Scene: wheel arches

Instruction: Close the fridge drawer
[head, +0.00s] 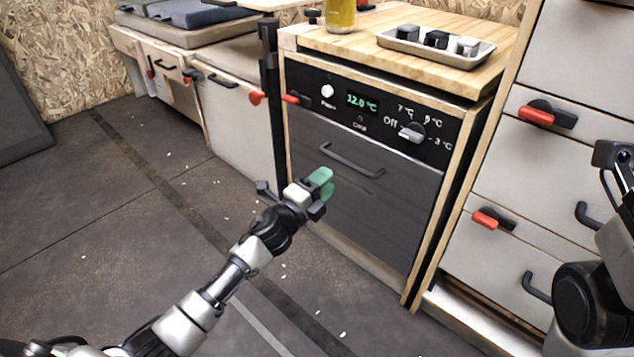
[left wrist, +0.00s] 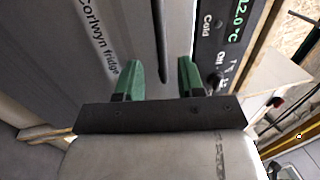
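The fridge (head: 370,205) has a dark drawer front with a dark bar handle (head: 352,162), below a black control panel. The drawer front looks flush or nearly flush; a small gap cannot be told. In the left wrist view the drawer front (left wrist: 100,45) carries "Corlwyn fridge" lettering, and the handle (left wrist: 160,35) runs beyond the fingers. My left gripper (head: 321,183) has green fingertips, just in front of the drawer front, below the handle's left end. In the left wrist view its fingers (left wrist: 160,78) are apart with nothing held. Contact cannot be told. My right gripper is out of view.
A wooden counter (head: 480,62) above the fridge holds a tray (head: 400,46) of small blocks and a yellow jar (head: 341,15). White drawers (head: 530,160) with red latches stand at right, white cabinets (head: 240,125) at left. The floor (head: 130,240) at left is open.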

